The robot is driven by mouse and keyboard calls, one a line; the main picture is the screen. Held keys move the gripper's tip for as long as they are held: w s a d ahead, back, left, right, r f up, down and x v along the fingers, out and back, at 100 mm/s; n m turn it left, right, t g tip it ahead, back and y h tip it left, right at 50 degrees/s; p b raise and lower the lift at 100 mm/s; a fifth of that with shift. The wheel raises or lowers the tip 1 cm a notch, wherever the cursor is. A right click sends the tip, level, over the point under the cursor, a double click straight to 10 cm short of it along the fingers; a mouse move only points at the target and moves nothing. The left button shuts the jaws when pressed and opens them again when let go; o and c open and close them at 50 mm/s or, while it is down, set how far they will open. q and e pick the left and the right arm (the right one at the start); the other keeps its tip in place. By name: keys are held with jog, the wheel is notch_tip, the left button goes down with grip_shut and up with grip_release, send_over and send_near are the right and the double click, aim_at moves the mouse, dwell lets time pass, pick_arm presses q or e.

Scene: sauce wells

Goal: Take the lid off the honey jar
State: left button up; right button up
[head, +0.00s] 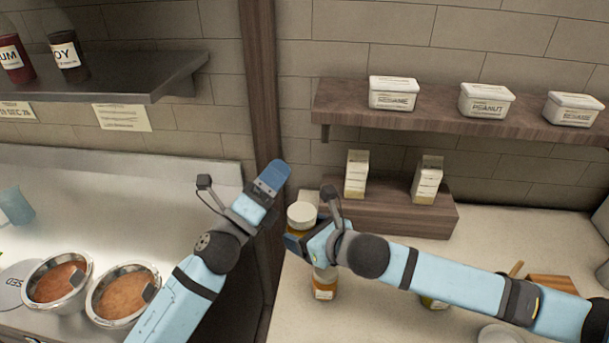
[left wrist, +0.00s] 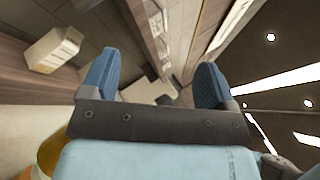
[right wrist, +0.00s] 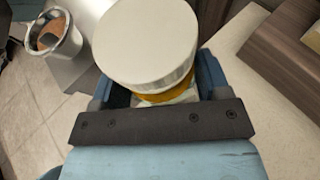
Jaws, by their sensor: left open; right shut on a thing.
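The honey jar has a wide white lid (head: 302,214), which sits on it above an amber body. The lid (right wrist: 148,40) fills the top of the right wrist view, with a band of amber (right wrist: 165,96) below it. My right gripper (head: 298,240) is shut around the jar's body under the lid. The jar's lower part is hidden by the gripper. My left gripper (head: 270,178) is open and empty, above and left of the lid. Its two fingers stand apart in the left wrist view (left wrist: 155,85).
Another jar with an orange label (head: 325,288) stands on the counter below my right gripper. Two cartons (head: 356,174) (head: 427,180) stand on a wooden riser (head: 400,215) behind. Two metal wells of sauce (head: 57,282) (head: 125,295) are at left. A dark post (head: 262,90) rises behind my left gripper.

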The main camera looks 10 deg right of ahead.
pick_arm(q)
jog(key=s+d+r+m+g+h, duration=0.2)
jog(key=d+r+m+g, duration=0.2)
jog(key=d+m+g, duration=0.3)
jog(key=s+d+r+m+g+h, duration=0.3)
jog(key=d+r+m+g, duration=0.25)
jog(key=m, duration=0.35)
jog(key=s+d+f+m+g+y, duration=0.3)
jog(key=s+d+m+g+y, duration=0.25)
jog(key=m+g, duration=0.3)
jog(key=m+t+y, duration=0.3)
jog(key=t+y, duration=0.2)
jog(key=y, duration=1.2)
send_over(305, 211)
jog(key=shift+h, duration=0.25)
notch_tip(305, 211, down, 6)
jog(key=shift+s+r, duration=0.1)
jog(key=shift+a+f, duration=0.1)
jog(key=shift+f, duration=0.1)
notch_tip(305, 211, down, 8)
jog(key=shift+r, duration=0.25)
